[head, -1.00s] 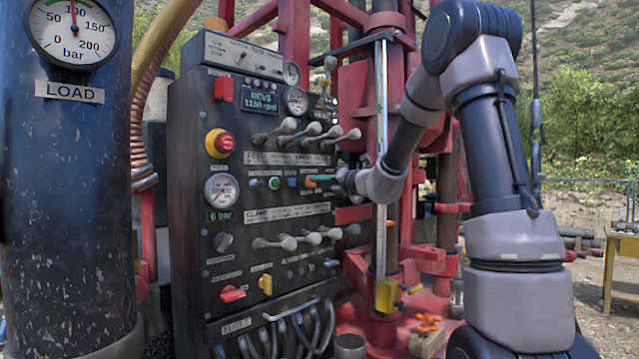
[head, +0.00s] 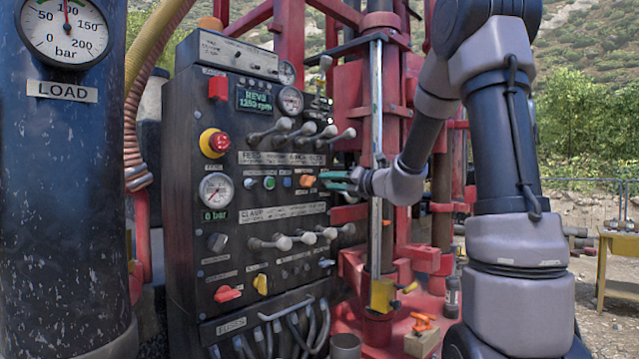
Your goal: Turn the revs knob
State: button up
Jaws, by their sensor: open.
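The black control panel (head: 185,160) stands in the middle of the head view. A small display (head: 256,101) near its top reads REVS and a rpm value that looks like 1350. An orange knob (head: 307,181) sits on the panel in the row below the upper levers; its label is too small to read. My gripper (head: 328,180) is open just to the right of this orange knob, with teal fingers pointing at it. The fingers look apart from the knob, with a small gap.
Several grey levers (head: 283,124) stick out above the gripper, and more levers (head: 283,242) below it. A red emergency button (head: 214,143) is at the left. A vertical steel rail (head: 377,130) stands close beside my wrist. A blue cylinder (head: 62,220) fills the left edge.

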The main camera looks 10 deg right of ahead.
jog(key=v, duration=0.4)
jog(key=shift+s, duration=0.1)
jog(key=s+a+f+n+g, duration=0.2)
jog(key=s+a+n+g, duration=0.25)
jog(key=s+n, duration=0.5)
jog(key=s+a+f+n+g, duration=0.1)
jog(key=s+a+n+g, duration=0.35)
jog(key=s+n, duration=0.5)
jog(key=s+d+f+n+t+h, duration=0.1)
jog(key=s+d+f+n+h, duration=0.2)
jog(key=s+d+n+h, duration=0.5)
jog(key=s+n, duration=0.2)
jog(key=n, duration=0.5)
jog(key=shift+s+d, duration=0.2)
jog(key=shift+d, duration=0.15)
dwell(1.3)
